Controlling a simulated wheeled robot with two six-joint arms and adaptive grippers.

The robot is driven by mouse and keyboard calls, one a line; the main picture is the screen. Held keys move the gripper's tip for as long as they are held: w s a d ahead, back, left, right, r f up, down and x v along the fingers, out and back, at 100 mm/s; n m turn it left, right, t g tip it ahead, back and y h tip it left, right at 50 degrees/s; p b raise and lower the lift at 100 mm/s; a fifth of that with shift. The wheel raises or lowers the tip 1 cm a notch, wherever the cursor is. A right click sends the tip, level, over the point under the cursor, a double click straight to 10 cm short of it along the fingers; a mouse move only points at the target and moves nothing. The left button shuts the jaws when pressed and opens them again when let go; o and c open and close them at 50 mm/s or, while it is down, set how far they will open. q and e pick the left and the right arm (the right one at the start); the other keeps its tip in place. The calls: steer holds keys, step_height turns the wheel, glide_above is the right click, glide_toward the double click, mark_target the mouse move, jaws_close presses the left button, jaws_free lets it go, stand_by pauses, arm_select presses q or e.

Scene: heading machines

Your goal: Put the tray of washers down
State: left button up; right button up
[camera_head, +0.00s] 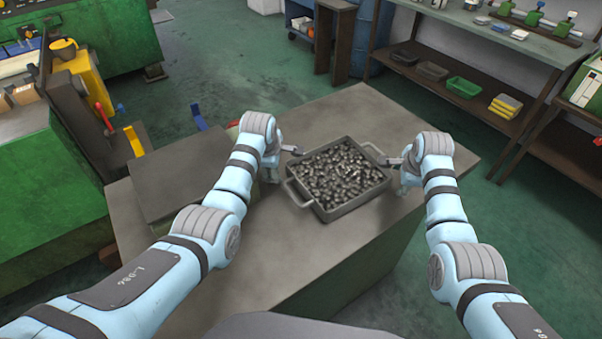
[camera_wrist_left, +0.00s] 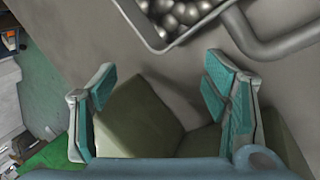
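The grey metal tray (camera_head: 358,204) rests on the bench top (camera_head: 258,258) and is filled with small dark metal washers (camera_head: 340,175). It has a loop handle at its left and another at its right. In the left wrist view, the tray corner (camera_wrist_left: 150,35) and a handle (camera_wrist_left: 275,50) show at the top. My left gripper (camera_head: 281,164) is just left of the tray. In the left wrist view its fingers (camera_wrist_left: 160,105) are spread, with nothing between them, apart from the handle. My right gripper (camera_head: 398,172) is beside the right handle, with its fingers apart and empty.
A flat grey plate (camera_head: 180,172) lies at the bench's left, near the left arm. Green machines (camera_head: 45,185) stand at the left. A shelf bench (camera_head: 490,45) with bins stands at the back right. The bench top in front of the tray is clear.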

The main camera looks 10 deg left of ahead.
arm_select(q)
steer(key=shift+a, duration=0.1)
arm_select(e)
steer(key=o, duration=0.5)
steer(key=shift+d+r, duration=0.1)
steer(key=shift+r, duration=0.1)
steer(key=shift+s+r, duration=0.1)
steer(key=shift+r, duration=0.25)
arm_select(q)
step_height(320, 180, up, 10)
arm_select(e)
steer(key=v, duration=1.1)
arm_select(q)
steer(key=shift+f, duration=0.1)
